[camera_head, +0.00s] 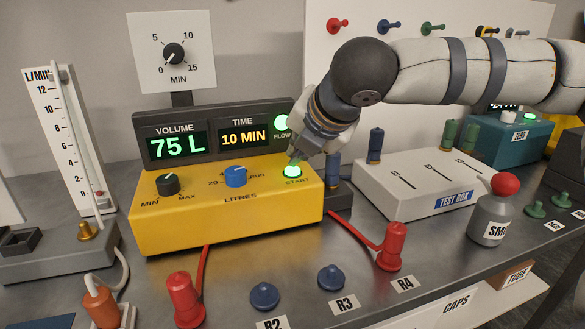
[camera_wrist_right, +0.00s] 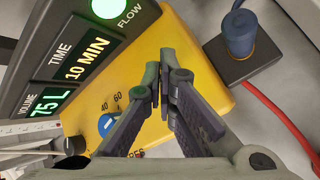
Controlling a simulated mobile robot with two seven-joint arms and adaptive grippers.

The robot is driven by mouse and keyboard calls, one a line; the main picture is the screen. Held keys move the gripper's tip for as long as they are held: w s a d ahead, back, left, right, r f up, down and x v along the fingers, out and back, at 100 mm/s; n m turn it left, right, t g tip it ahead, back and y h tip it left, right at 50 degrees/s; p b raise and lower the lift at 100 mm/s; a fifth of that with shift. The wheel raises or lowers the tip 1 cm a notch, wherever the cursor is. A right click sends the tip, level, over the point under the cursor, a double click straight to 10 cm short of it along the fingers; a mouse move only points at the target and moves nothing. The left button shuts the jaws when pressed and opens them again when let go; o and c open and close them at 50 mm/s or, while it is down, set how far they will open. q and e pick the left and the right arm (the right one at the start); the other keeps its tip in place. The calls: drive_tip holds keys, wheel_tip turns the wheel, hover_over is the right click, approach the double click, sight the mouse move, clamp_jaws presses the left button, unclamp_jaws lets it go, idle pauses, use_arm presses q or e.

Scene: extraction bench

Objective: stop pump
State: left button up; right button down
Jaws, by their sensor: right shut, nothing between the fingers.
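The yellow pump (camera_head: 225,225) stands on the bench with a dark display panel (camera_head: 215,137) behind it. The panel reads volume 75 L and time 10 MIN, and its green FLOW light (camera_head: 282,121) is lit. The START button (camera_head: 292,171) glows green on the pump's right top. My right gripper (camera_head: 295,158) is shut and empty, with its tips pointing down just above or at this button; I cannot tell whether they touch. In the right wrist view, the closed fingers (camera_wrist_right: 161,82) cover the button. My left gripper is not in view.
A black MIN–MAX knob (camera_head: 167,184) and a blue LITRES knob (camera_head: 236,176) sit left of the button. A white test box (camera_head: 425,185) stands to the right. Red bottle-like fittings (camera_head: 392,246) and blue caps (camera_head: 331,277) stand along the bench front.

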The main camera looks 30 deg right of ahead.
sight(297, 168)
drive_tip(key=shift+f, duration=0.4)
idle(0.6)
drive_tip(key=shift+r, duration=0.85)
drive_tip(key=shift+r, duration=2.5)
